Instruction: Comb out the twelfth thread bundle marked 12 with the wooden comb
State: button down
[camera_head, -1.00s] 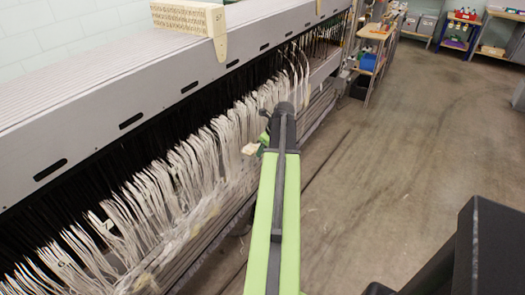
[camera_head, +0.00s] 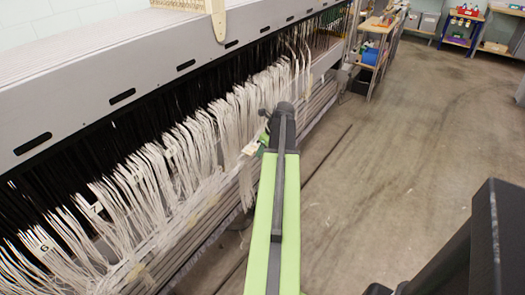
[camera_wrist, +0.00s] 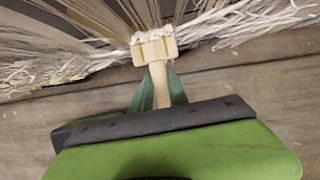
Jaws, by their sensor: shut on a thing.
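My gripper (camera_wrist: 160,90) is shut on the handle of the wooden comb (camera_wrist: 155,50), seen in the wrist view between the green fingers. The comb's head lies against the white threads (camera_wrist: 250,20) there; I cannot tell whether its teeth are among them. In the head view the pale comb (camera_head: 251,148) shows at the left of my arm's end, beside the row of white thread bundles (camera_head: 190,150). Tags reading 6 (camera_head: 43,248) and 7 (camera_head: 97,208) hang on bundles at the lower left. I cannot make out a tag marked 12.
The long grey loom beam (camera_head: 160,85) runs above the bundles, with a pale holder (camera_head: 218,18) on top. A wooden shelf unit (camera_head: 375,45) stands at the far end. The floor (camera_head: 400,150) to the right is clear.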

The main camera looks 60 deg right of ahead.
jog(key=shift+w, duration=0.15)
notch_tip(320, 180, down, 4)
jog(key=b, duration=0.3)
jog(key=shift+r+b, duration=0.1)
jog(key=shift+b, duration=0.2)
jog(key=shift+r, duration=0.15)
jog(key=shift+s, duration=2.25)
jog(key=s, duration=0.5)
jog(key=shift+s, duration=0.35)
